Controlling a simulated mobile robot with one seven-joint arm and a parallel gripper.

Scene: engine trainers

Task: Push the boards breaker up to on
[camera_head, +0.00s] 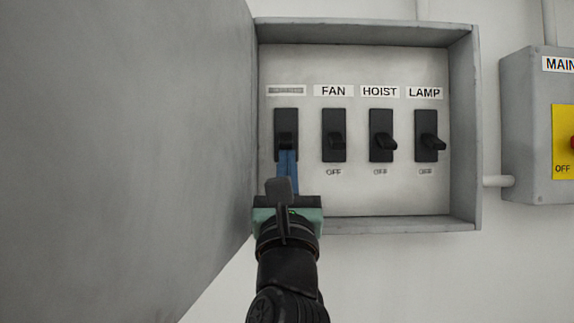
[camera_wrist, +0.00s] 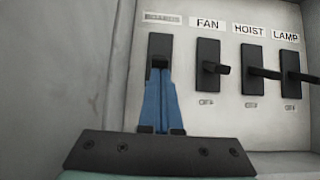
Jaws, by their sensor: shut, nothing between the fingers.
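The leftmost breaker (camera_head: 286,120) is a black switch under a small label too blurred to read, in the grey open panel box. It also shows in the wrist view (camera_wrist: 160,46). My gripper (camera_head: 287,153) is shut and empty, its blue fingers together at the lower part of this breaker. In the wrist view the fingertips (camera_wrist: 159,72) are right at the toggle, just below it or touching it; I cannot tell which. The fingers hide the lower part of the breaker and whatever is printed beneath it.
To the right are the FAN (camera_head: 334,125), HOIST (camera_head: 382,125) and LAMP (camera_head: 428,125) breakers, with OFF printed below each. The grey box door (camera_head: 120,150) stands open on the left. A MAIN box (camera_head: 527,130) with a yellow plate is at far right.

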